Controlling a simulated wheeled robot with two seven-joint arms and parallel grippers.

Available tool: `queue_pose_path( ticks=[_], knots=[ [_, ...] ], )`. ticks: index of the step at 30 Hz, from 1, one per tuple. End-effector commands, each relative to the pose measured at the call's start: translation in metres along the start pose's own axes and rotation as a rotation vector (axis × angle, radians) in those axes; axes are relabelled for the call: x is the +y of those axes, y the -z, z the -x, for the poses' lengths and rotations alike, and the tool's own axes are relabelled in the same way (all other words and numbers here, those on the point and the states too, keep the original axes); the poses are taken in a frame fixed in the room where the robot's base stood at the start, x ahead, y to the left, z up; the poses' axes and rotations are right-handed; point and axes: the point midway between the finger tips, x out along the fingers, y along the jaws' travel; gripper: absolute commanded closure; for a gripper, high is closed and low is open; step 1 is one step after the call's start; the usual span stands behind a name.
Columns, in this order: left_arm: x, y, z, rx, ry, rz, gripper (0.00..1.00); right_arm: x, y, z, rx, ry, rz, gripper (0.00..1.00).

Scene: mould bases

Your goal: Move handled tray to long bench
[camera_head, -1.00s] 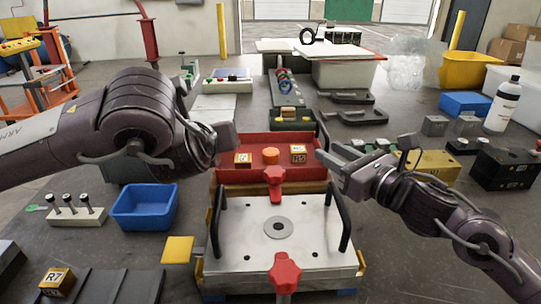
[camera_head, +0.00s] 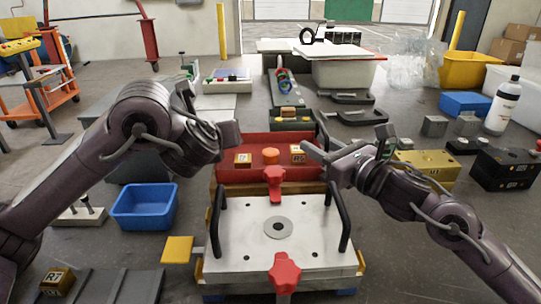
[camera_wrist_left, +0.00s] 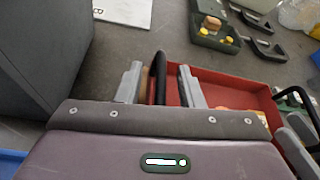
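The handled tray (camera_head: 225,173) is red, with black upright handles at its two ends. In the left wrist view, the left gripper's fingers (camera_wrist_left: 160,85) are apart, on either side of the black left handle (camera_wrist_left: 159,68), with gaps showing. My right gripper (camera_head: 326,152) is at the tray's right handle (camera_head: 323,133), fingers apart; its contact is unclear. I cannot tell which surface is the long bench.
The mould plate (camera_head: 240,247) with black handles and red knobs (camera_head: 284,272) stands in front of the tray. A blue bin (camera_head: 144,207) is to the left; gold (camera_head: 428,168) and black blocks (camera_head: 505,170) are to the right. Dark plates and a green fixture (camera_head: 291,113) lie behind.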

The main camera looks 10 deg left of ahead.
Motion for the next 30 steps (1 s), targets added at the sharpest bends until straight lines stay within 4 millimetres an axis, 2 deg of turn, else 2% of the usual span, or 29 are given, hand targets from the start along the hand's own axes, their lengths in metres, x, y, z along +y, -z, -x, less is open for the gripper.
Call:
queue_pose_path(
  ticks=[7,15,30],
  knots=[
    [0.0000,-0.0002,0.0000,-0.001,0.000,0.000,0.66,0.0001,0.0001,-0.0001,0.000,0.000,0.000,0.66],
    [0.0000,-0.0003,0.0001,-0.001,0.000,0.000,1.00,0.0001,0.0002,0.0000,0.000,0.000,0.000,1.00],
    [-0.0006,-0.0042,0.0016,-0.004,0.001,0.002,1.00,-0.0002,-0.0045,0.0002,-0.004,0.000,0.000,1.00]
  ],
)
